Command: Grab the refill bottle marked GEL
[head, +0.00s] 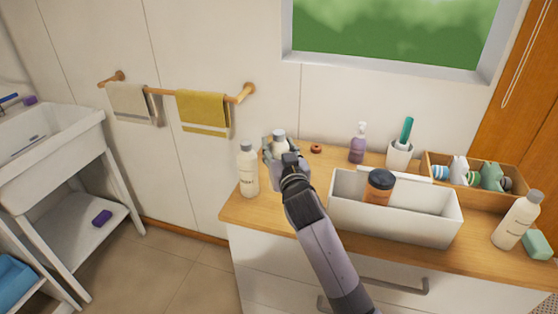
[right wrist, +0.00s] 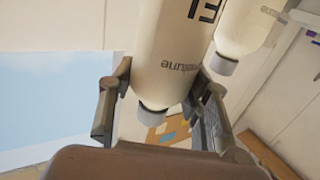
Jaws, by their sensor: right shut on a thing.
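My right gripper (head: 279,153) is shut on a cream refill bottle (head: 279,135) at the left end of the wooden counter. In the head view the gripper hides most of this bottle. In the right wrist view the held bottle (right wrist: 178,45) appears cap-down between the fingers (right wrist: 160,100), with dark letters ending in "EL" at the top edge; the first letter is cut off. A second cream bottle (head: 248,170) stands just left of the gripper, its label too small to read. A third similar bottle (head: 517,220) stands at the right. My left gripper is out of view.
A white bin (head: 440,228) with a brown dark-capped jar (head: 378,188) stands right of my arm. Behind are a purple pump bottle (head: 358,144), a white cup (head: 399,155) and a wooden tray (head: 428,172). Another bottle (right wrist: 245,25) is close in the wrist view.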

